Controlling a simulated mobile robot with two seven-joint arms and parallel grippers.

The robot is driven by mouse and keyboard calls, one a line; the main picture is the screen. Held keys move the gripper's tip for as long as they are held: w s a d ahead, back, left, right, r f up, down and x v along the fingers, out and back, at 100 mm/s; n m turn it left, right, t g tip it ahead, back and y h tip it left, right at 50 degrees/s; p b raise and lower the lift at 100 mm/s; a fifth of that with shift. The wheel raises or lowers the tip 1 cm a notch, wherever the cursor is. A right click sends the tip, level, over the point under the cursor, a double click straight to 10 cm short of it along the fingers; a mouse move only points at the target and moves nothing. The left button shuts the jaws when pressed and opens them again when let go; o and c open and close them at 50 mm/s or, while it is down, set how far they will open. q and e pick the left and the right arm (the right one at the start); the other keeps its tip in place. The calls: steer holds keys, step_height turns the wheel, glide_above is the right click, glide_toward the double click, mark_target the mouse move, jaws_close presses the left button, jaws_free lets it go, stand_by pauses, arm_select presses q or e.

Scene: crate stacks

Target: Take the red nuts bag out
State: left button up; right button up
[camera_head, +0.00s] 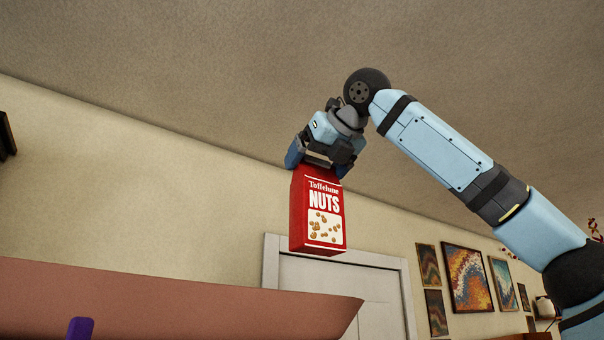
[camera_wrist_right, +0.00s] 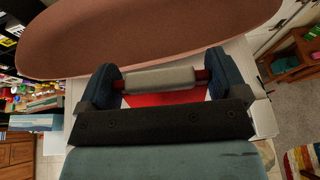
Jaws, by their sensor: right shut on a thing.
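The red nuts bag (camera_head: 318,212), a boxy red pack with a white "NUTS" label, hangs upright in the air in the head view. My right gripper (camera_head: 318,166) is shut on its top edge from above. In the right wrist view the gripper (camera_wrist_right: 160,80) shows its two blue fingers, with a red part of the nuts bag (camera_wrist_right: 150,99) between and below them. The rest of the bag is hidden there by the gripper. My left gripper is not in view.
A brownish-pink curved surface (camera_head: 180,300) fills the lower left of the head view, below and left of the bag. A white door (camera_head: 340,290) and framed pictures (camera_head: 467,278) are behind. The air around the bag looks clear.

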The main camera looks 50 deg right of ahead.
steer(key=s+a, duration=0.3)
steer(key=s, duration=0.8)
steer(key=s+a, duration=0.4)
steer(key=s, duration=0.8)
steer(key=shift+s+a, duration=0.15)
steer(key=shift+s, duration=0.05)
steer(key=shift+w, duration=0.15)
